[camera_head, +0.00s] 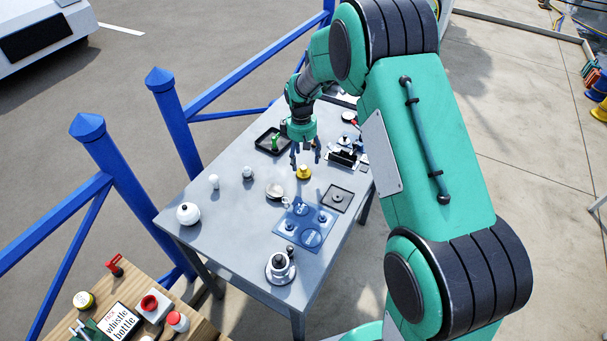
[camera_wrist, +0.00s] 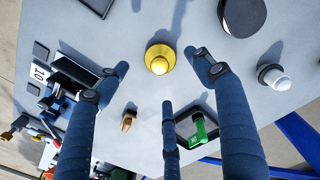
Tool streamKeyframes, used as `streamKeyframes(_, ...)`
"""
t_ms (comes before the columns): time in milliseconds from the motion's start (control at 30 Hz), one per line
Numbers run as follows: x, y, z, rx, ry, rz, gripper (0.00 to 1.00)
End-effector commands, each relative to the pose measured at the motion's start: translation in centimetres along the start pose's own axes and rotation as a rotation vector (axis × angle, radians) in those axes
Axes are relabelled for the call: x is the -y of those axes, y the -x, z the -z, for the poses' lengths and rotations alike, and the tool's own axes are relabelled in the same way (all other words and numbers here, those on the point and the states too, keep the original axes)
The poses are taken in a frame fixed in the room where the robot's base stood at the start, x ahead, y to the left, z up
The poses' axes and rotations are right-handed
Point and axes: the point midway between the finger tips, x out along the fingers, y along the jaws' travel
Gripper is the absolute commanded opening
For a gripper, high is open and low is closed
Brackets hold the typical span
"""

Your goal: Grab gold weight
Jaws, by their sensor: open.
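The gold weight (camera_head: 303,172) stands upright on the grey table, near its middle in the head view. In the wrist view the gold weight (camera_wrist: 160,58) shows as a yellow disc with a pale round knob, beyond the fingertips and between them. My gripper (camera_head: 305,155) is above the table, just behind the weight in the head view. In the wrist view its blue fingers (camera_wrist: 160,85) are spread wide with nothing between them. The weight is apart from the fingers.
A black tray (camera_head: 272,141) holds a green object (camera_wrist: 203,132). A blue mat (camera_head: 305,224), a dark square plate (camera_head: 337,198), a pan (camera_head: 275,191) and a white pot (camera_head: 188,213) share the grey table (camera_head: 225,235). Blue railing (camera_head: 135,165) runs along the left.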

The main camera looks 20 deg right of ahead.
Motion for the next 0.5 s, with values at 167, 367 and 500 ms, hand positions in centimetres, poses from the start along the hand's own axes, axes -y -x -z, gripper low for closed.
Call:
streamKeyframes(167,-0.02,-1.15,0.02,0.0,0.0,0.0,0.67)
streamKeyframes(367,-0.03,-1.25,0.02,-0.001,0.0,-0.001,0.67)
streamKeyframes(500,-0.02,-1.27,0.01,-0.001,0.0,0.0,0.67)
